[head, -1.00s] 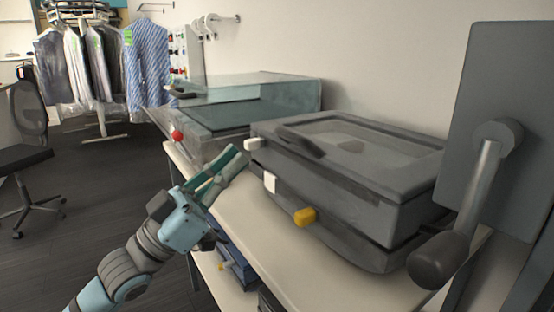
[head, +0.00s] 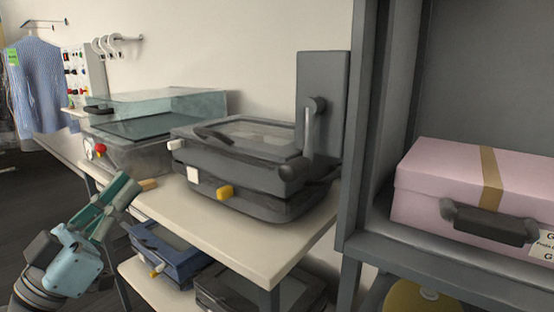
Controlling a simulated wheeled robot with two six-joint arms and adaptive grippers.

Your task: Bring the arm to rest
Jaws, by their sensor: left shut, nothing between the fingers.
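My left gripper (head: 124,190) is at the lower left of the head view, with green fingers and a light blue body. It is shut with nothing between its fingers. It is in front of the left end of the pale table (head: 250,238), pointing up and to the right. My right gripper is not in view.
A dark grey case (head: 250,172) with a yellow latch sits on the table, beside a glass-topped box (head: 150,128). Cases (head: 165,252) lie on the shelf below. A pink box (head: 440,185) stands in a grey cabinet at right. Dark floor is clear at far left.

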